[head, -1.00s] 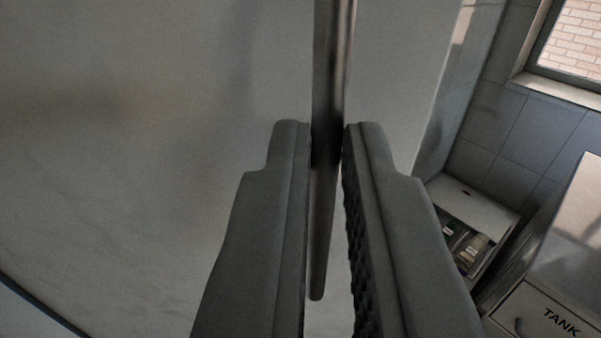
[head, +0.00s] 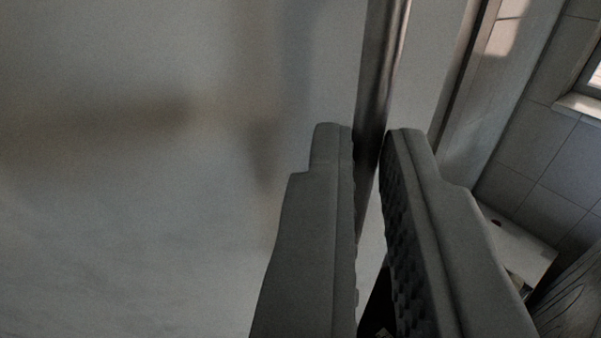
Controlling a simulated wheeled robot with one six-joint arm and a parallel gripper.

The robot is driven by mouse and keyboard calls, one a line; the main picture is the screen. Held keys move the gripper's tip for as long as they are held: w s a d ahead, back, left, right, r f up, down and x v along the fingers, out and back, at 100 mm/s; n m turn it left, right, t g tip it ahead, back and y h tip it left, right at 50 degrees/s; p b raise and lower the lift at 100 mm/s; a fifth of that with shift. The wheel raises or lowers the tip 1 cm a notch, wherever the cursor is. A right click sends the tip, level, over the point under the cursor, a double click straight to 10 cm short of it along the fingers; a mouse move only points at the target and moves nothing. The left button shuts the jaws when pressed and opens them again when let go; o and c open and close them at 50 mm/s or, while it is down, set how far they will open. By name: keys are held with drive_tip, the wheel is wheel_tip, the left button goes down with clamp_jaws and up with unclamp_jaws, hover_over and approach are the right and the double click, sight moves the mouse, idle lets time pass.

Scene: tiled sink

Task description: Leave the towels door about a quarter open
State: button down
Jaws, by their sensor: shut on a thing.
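The door (head: 150,210) is a large pale panel that fills the left and middle of the view. No label shows on the part in view. A long metal bar handle (head: 383,55) stands on it near its right edge, slightly tilted. My gripper (head: 369,135) has its two grey fingers on either side of the bar and is shut on it. The fingers hide part of the bar's lower length. A strip of the cabinet's side or frame (head: 468,75) shows just right of the door's edge.
At right are a grey tiled wall (head: 545,150) and a window sill (head: 580,104) at the picture's edge. A pale open box or drawer (head: 515,243) stands low at right, beside a dark grained surface (head: 575,295). Free space near the door's edge looks narrow.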

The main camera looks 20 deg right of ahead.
drive_tip(key=shift+s+d+f, duration=0.1)
drive_tip(key=shift+s+d, duration=0.1)
drive_tip(key=shift+d, duration=0.2)
drive_tip(key=c, duration=1.5)
unclamp_jaws()
drive_tip(key=shift+s+d+h, duration=0.3)
drive_tip(key=shift+d, duration=0.25)
drive_tip(key=shift+a, duration=0.1)
drive_tip(key=v, duration=1.6)
drive_tip(key=shift+a+r, duration=0.2)
drive_tip(key=shift+r, duration=0.05)
drive_tip(key=shift+o, duration=0.2)
drive_tip(key=shift+s+a, duration=0.25)
drive_tip(key=shift+s, duration=0.15)
drive_tip(key=shift+o, duration=0.5)
drive_tip(key=shift+s, duration=0.15)
drive_tip(key=shift+o, duration=0.2)
